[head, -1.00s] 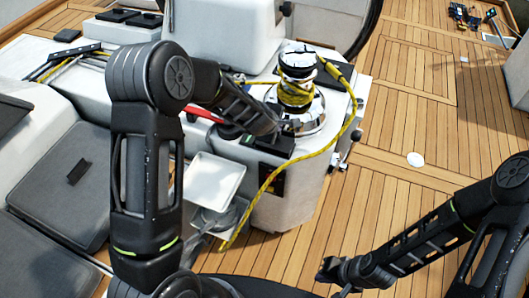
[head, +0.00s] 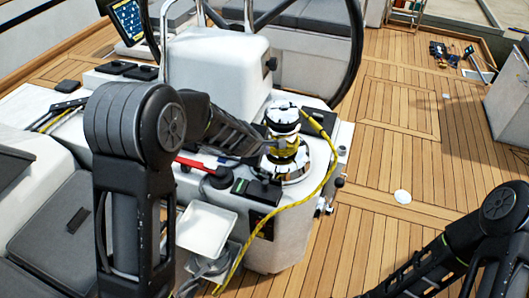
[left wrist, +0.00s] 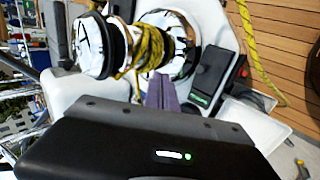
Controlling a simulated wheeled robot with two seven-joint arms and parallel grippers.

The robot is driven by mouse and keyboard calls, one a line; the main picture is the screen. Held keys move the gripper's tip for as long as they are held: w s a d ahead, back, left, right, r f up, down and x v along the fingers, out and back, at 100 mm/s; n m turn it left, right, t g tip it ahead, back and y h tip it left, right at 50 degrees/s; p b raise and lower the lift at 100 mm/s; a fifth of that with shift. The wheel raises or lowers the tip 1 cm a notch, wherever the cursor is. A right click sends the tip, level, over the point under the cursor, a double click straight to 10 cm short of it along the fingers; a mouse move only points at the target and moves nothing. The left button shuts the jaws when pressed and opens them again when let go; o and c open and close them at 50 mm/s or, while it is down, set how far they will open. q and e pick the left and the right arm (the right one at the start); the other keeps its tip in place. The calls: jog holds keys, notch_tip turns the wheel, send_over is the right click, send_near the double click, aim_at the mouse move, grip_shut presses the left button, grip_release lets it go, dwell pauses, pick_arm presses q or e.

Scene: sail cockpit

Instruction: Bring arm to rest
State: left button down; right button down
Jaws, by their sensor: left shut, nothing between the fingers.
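My left arm comes in from the left in the head view, bent at the elbow, its forearm reaching to the winch. My left gripper (head: 268,147) is close beside the winch drum (head: 283,118), which has a chrome and black top. In the left wrist view, the thin fingers (left wrist: 161,92) are together and empty, close to the winch (left wrist: 110,48). Yellow rope (left wrist: 148,48) is wrapped around the drum. Its tail (head: 280,203) hangs down the white console in the head view. My right arm is at the lower right; its gripper is out of frame.
The white console (head: 275,245) carries a red handle (head: 197,164) and black clutches. A white tray (head: 205,230) sits at its side. The steering wheel (head: 352,60) and a display (head: 127,20) stand behind. Teak deck (head: 385,150) on the right is mostly open.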

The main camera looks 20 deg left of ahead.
pick_arm(q)
jog(key=shift+a, duration=0.1)
dwell(0.5)
jog(key=s+d+f+m+g+h+b, duration=0.1)
jog(key=s+d+f+m+g, duration=0.15)
jog(key=s+f+m, duration=0.55)
jog(key=s+d+f+m+g, duration=0.1)
jog(key=s+d+f+m, duration=0.35)
jog(key=s+f, duration=0.65)
jog(key=s+d+f+m+g+h, duration=0.1)
jog(key=s+d+f+g, duration=0.1)
jog(key=s, duration=0.6)
jog(key=s+d+f+m+g+h+b, duration=0.1)
jog(key=s+d+f+m+g, duration=0.1)
jog(key=s+f, duration=0.3)
jog(key=s+d, duration=0.1)
jog(key=s, duration=0.3)
jog(key=shift+s+d, duration=0.1)
